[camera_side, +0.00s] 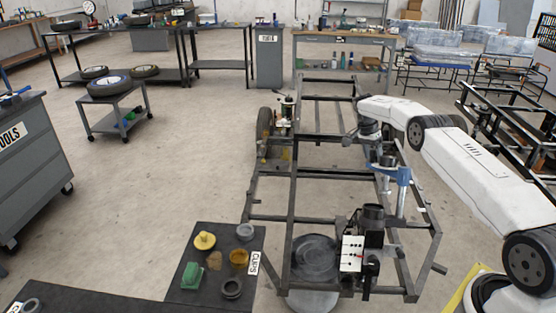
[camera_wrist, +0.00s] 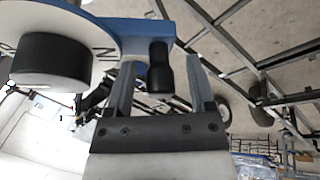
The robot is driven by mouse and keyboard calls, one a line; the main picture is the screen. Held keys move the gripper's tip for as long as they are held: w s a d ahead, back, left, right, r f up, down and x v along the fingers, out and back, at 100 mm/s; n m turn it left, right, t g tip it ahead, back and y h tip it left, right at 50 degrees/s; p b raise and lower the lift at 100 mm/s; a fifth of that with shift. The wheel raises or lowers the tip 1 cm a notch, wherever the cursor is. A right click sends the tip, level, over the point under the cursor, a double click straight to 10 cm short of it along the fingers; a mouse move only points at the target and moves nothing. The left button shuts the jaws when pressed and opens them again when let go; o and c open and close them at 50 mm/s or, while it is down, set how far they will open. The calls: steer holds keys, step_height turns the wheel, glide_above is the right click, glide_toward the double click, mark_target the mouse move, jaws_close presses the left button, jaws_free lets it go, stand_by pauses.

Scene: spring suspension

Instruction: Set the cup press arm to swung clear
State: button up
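The cup press arm is a blue bar (camera_side: 398,173) on a pale upright post (camera_side: 401,203) at the right side of the black frame. In the wrist view the blue arm (camera_wrist: 150,30) carries a black knob (camera_wrist: 160,72) that hangs down from its end. My gripper (camera_wrist: 162,75) is open, with one finger on each side of the knob and a visible gap to both. In the side view my gripper (camera_side: 374,150) is beside the press arm, and its fingers are hard to make out. A pale disc and a black cylinder (camera_wrist: 50,60) show at the wrist view's left.
The black tube frame (camera_side: 292,215) surrounds the press. A black motor-like unit with a white panel (camera_side: 351,253) stands in front of it. A dark table labelled CUPS (camera_side: 216,250) holds several cups and small parts.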

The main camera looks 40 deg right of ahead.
stand_by(0.3)
steer(key=shift+v, duration=1.45)
steer(key=shift+r, duration=3.6)
steer(key=shift+c, duration=0.2)
steer(key=shift+w+a, duration=0.1)
steer(key=c, duration=0.7)
steer(key=shift+w, duration=0.1)
jaws_close()
steer(key=w+a+n+t+h, duration=0.3)
steer(key=a+n+h, duration=0.1)
steer(key=a+n, duration=0.6)
steer(key=shift+a+r+t+h, duration=0.25)
steer(key=shift+a+t+h, duration=0.05)
steer(key=shift+a+h, duration=0.1)
